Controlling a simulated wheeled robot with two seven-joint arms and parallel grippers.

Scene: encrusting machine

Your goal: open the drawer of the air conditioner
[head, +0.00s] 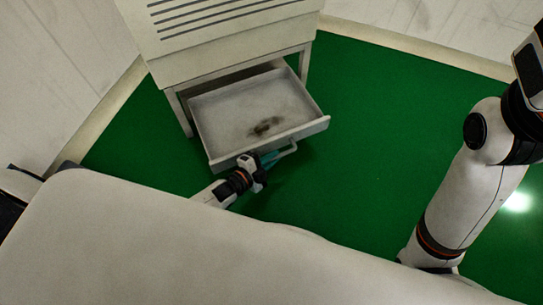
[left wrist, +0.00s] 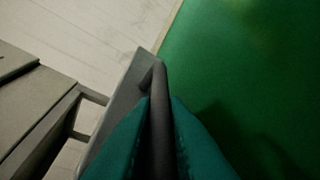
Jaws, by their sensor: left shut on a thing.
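The air conditioner (head: 225,45) is a pale cabinet on legs with dark slats, at the top of the head view. Its drawer (head: 313,128) is pulled out below the body, and its inside shows a dark stain. The drawer handle (head: 291,150) is a bar on the drawer's front. My left gripper (head: 268,160) is at that handle in the head view. In the left wrist view its teal fingers (left wrist: 158,135) are shut around the grey handle bar (left wrist: 159,80). The right gripper is out of view; only my right arm shows at the right.
Green floor (head: 370,130) is open to the right of the drawer and in front of it. Pale walls (head: 60,70) stand at the left and back, with a light border strip (head: 420,47) along the floor's edge.

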